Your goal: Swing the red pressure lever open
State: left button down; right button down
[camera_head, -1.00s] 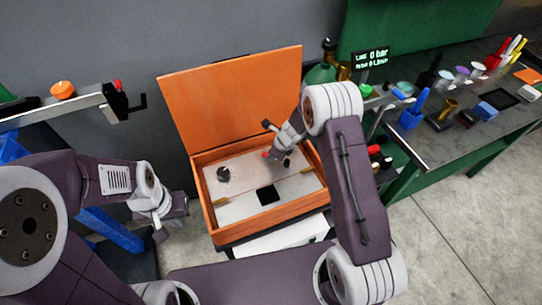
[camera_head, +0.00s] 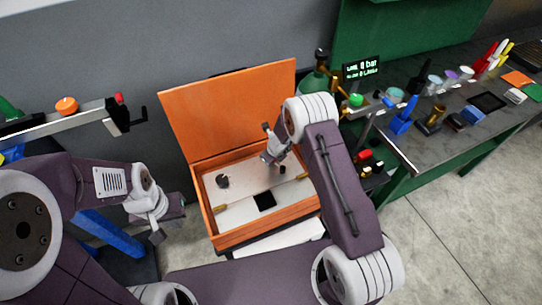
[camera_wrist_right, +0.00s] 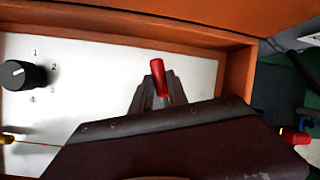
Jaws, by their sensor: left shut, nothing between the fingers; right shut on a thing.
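The red pressure lever (camera_wrist_right: 160,78) shows in the right wrist view as a short red handle standing between the fingertips of my right gripper (camera_wrist_right: 160,92). The gripper is shut on it, over the white panel (camera_wrist_right: 110,75) of the open orange case. In the head view my right gripper (camera_head: 268,158) is over the back part of the panel, and the lever is hidden there. The lever's pivot is also hidden. My left gripper (camera_head: 158,235) is shut and empty, left of the case and apart from it.
A black knob (camera_wrist_right: 22,75) with numbered positions sits left on the panel. The case's raised lid (camera_head: 230,105) stands behind it. A green bottle (camera_head: 316,80) and a lit display (camera_head: 362,68) are right of the case. A cluttered workbench (camera_head: 430,150) stands farther right.

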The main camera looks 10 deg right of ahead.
jog(key=shift+w+r, duration=0.1)
jog(key=shift+r, duration=0.05)
jog(key=c, duration=1.3)
grip_release()
jog(key=p+v, duration=0.1)
jog(key=v, duration=0.8)
